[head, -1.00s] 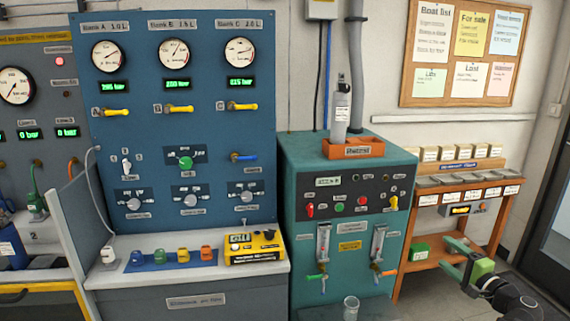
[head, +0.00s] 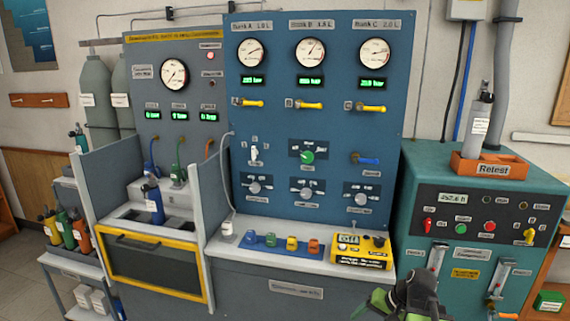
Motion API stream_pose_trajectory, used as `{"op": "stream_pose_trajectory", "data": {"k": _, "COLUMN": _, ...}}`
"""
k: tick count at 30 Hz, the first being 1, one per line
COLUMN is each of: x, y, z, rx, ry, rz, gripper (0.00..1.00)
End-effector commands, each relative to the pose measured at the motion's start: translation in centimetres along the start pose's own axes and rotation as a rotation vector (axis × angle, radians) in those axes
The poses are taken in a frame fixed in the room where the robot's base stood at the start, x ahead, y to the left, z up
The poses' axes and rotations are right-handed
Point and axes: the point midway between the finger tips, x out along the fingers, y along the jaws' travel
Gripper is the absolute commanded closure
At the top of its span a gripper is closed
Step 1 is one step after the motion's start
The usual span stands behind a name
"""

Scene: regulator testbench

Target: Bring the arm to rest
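My gripper (head: 380,303), with green and dark parts, shows at the bottom edge of the head view, right of centre. It is in front of the grey bench below the blue panel. Its fingers are partly cut off by the frame edge and partly hidden by my dark wrist, so I cannot tell whether it is open or shut. I see nothing held in it. The arm itself comes in from below.
A yellow meter (head: 362,249) and several coloured fittings (head: 291,243) stand on the bench ledge behind the gripper. The blue gauge panel (head: 330,200) rises behind. A teal cabinet (head: 417,190) stands to the right. A yellow-framed bin (head: 152,238) and bottle rack (head: 78,277) are left.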

Motion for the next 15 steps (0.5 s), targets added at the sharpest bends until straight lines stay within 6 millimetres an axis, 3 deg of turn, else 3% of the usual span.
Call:
{"op": "stream_pose_trajectory", "data": {"k": 1, "x": 1.6, "y": -2.1, "z": 1.7, "rx": -0.074, "ry": -0.048, "rz": 0.058, "gripper": 0.33}}
{"op": "stream_pose_trajectory", "data": {"k": 3, "x": 3.1, "y": -3.9, "z": 3.5, "rx": -0.158, "ry": -0.099, "rz": 0.138, "gripper": 0.33}}
{"op": "stream_pose_trajectory", "data": {"k": 12, "x": 6.4, "y": -9.3, "z": 9.5, "rx": -0.444, "ry": -0.215, "rz": 0.412, "gripper": 0.33}}
{"op": "stream_pose_trajectory", "data": {"k": 13, "x": 6.6, "y": -9.8, "z": 10.0, "rx": -0.470, "ry": -0.222, "rz": 0.437, "gripper": 0.33}}
{"op": "stream_pose_trajectory", "data": {"k": 15, "x": 3.3, "y": -10.9, "z": 9.3, "rx": -0.456, "ry": -0.219, "rz": 0.432, "gripper": 0.33}}
